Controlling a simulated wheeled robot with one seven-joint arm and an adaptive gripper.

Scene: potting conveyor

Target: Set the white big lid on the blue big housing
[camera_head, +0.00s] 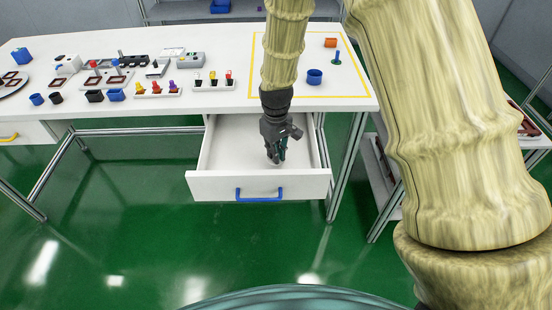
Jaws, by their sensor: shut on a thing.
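My gripper (276,150) points down into the open white drawer (220,186) under the table. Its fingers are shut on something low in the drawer. What they hold is too small and hidden to make out, and a white thing would hardly stand out against the white drawer. I cannot pick out the white big lid anywhere for sure. A round blue cup-like part (315,76), which may be the blue big housing, stands upright on the table inside the yellow outline, to the right of my arm. Nothing is seen on top of it.
The table edge (150,131) lies above and behind the drawer. Several small parts and holders fill the table's left half. The yellow-outlined area is mostly clear.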

